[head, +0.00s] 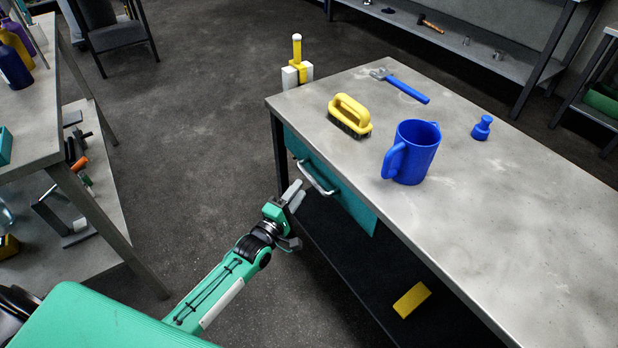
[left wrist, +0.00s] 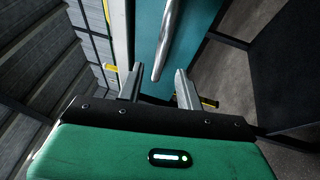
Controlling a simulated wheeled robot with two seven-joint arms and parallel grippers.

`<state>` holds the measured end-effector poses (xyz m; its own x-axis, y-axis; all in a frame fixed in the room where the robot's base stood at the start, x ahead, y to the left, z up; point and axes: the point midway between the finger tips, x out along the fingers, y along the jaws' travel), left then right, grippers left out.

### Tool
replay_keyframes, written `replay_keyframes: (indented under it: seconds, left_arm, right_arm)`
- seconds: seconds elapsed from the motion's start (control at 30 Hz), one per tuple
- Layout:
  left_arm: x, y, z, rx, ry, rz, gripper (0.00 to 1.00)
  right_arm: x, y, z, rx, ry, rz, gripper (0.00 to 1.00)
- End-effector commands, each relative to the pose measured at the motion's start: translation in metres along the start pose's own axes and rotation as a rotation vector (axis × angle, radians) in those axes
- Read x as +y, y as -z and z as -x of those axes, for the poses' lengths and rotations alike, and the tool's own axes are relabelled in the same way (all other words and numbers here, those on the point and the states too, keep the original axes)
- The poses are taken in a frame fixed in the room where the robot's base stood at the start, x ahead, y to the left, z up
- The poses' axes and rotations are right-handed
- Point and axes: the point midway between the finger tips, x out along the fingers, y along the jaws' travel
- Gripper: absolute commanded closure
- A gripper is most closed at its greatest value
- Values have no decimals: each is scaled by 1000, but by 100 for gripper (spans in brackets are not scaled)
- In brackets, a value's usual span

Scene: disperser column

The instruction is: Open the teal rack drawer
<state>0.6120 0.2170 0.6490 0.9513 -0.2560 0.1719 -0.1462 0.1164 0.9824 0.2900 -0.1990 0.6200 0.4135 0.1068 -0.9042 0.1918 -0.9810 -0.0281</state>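The teal drawer (head: 334,189) sits under the left end of the grey workbench and looks shut. Its silver bar handle (head: 317,178) is on the front face. My left gripper (head: 297,217) is just in front of the drawer, close to the handle. In the left wrist view, the handle (left wrist: 165,45) points down toward the space between the two fingers of my left gripper (left wrist: 160,88). The fingers are apart, with nothing between them. The teal drawer front (left wrist: 148,30) fills the upper middle there. I cannot tell whether a finger touches the handle. My right gripper is not in view.
On the workbench (head: 530,230) are a blue jug (head: 411,152), a yellow-handled brush (head: 350,115), a blue-handled tool (head: 402,86) and a small blue bottle (head: 482,128). A yellow block (head: 411,300) lies on the lower shelf.

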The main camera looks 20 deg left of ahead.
Motion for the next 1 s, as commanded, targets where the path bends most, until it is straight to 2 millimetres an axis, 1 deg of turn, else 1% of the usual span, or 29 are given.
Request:
replay_keyframes:
  seconds: [0.03,0.1,0.2,0.33,0.5,0.8,0.87,0.9,1.0]
  left_arm:
    - [0,0,-11,0,-3,1,64]
    - [0,0,-23,0,-2,0,64]
    - [0,-1,-39,0,-1,0,64]
    - [0,0,-53,0,-1,0,64]
    - [-1,0,-62,-1,1,-1,64]
    - [-1,0,-64,0,1,-1,64]
    - [0,0,-64,0,1,-1,76]
    - [0,0,-64,0,1,-1,84]
    - [-1,0,-64,0,1,-1,100]
  right_arm:
    - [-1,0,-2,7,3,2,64]
    - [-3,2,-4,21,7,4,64]
    - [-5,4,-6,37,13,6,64]
    - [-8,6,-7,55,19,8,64]
    - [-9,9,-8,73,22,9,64]
    - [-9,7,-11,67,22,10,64]
    - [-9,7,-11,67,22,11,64]
    - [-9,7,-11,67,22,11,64]
    - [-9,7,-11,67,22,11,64]
